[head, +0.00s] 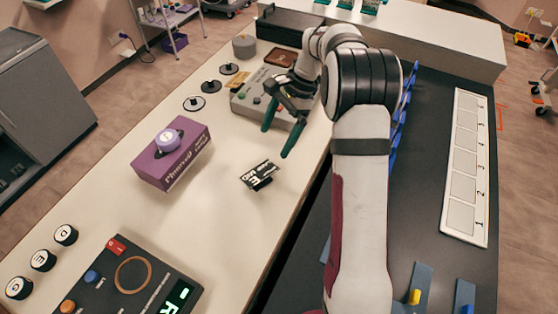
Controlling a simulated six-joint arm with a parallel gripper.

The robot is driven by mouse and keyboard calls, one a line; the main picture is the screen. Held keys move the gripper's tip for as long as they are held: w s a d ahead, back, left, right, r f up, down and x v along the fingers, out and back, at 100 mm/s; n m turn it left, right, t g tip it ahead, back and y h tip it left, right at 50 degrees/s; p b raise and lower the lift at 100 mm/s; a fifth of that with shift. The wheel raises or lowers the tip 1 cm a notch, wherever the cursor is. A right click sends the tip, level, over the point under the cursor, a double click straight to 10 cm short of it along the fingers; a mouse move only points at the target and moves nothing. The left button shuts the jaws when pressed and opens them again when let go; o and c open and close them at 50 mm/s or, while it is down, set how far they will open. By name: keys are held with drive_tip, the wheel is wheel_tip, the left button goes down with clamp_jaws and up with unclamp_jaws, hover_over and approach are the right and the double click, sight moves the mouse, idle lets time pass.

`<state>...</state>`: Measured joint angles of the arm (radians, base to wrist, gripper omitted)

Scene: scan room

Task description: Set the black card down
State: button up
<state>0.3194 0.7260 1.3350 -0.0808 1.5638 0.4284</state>
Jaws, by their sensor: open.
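The black card (259,172) with white printing is on the cream table (216,226), near its middle right. A small dark piece shows under its lower right side; I cannot tell if this is a holder or shadow. The card looks slightly tilted. My gripper (280,134) has green fingers spread apart with nothing between them. It is above and to the right of the card in the picture, apart from it, in front of a grey box with buttons (247,104).
A purple box (160,170) with a lilac roll on top stands left of the card. A black panel with a green display (125,284) is at the front. Black round pieces (66,235) lie at left. The table around the card is clear.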

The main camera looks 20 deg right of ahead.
drive_tip(key=s+a+r+n+h, duration=0.1)
drive_tip(key=s+a+r+n, duration=0.1)
drive_tip(key=s+a+r, duration=0.3)
drive_tip(key=s+a+r+n, duration=0.2)
drive_tip(key=s+r, duration=0.2)
drive_tip(key=s, duration=0.4)
drive_tip(key=s+a+f+n+h, duration=0.1)
drive_tip(key=s+n, duration=0.2)
drive_tip(key=s, duration=0.6)
drive_tip(key=s+a+f+n+h, duration=0.1)
drive_tip(key=s+n, duration=0.1)
drive_tip(key=s, duration=0.7)
drive_tip(key=shift+s+a+f+n+t, duration=0.2)
drive_tip(key=shift+a+f+n+t, duration=0.1)
drive_tip(key=shift+n, duration=0.1)
